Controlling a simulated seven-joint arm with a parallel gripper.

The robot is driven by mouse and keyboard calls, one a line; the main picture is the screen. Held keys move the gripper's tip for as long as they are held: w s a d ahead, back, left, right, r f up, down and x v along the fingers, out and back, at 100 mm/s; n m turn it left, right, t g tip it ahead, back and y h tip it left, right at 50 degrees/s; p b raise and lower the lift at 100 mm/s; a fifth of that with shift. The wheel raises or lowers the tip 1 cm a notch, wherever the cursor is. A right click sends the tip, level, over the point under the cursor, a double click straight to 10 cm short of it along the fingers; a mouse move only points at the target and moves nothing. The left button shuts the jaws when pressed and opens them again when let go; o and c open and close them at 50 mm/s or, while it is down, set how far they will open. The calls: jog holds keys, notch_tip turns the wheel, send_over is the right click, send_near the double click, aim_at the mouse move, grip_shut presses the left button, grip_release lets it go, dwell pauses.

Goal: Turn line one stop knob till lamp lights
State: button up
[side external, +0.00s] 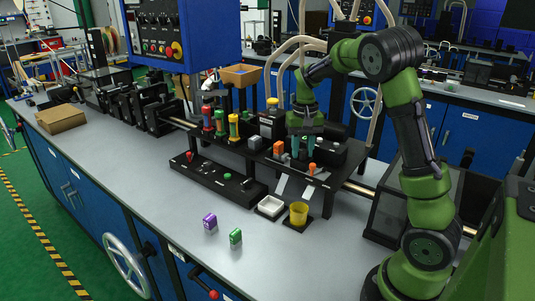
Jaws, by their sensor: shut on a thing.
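My green arm reaches down to the raised black platform (262,153) in the middle of the bench. My gripper (303,153) has teal fingers pointing down at the platform, between an orange block (278,149) and a black device. The fingers are close together on a small knob-like thing, which they mostly hide. I cannot read a line one label. A low black panel (215,181) in front carries a red-topped lever (189,157) and a small green button or lamp (228,176). I cannot tell whether any lamp is lit.
Red, green and yellow cylinders (220,122) stand left of my gripper. A blue control box (180,35) hangs above.

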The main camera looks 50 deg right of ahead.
jog(key=shift+m, duration=0.3)
jog(key=m, duration=1.3)
dwell(0.3)
dwell(0.4)
jog(key=o, duration=1)
jog(key=shift+o, duration=0.2)
jog(key=shift+r, duration=0.1)
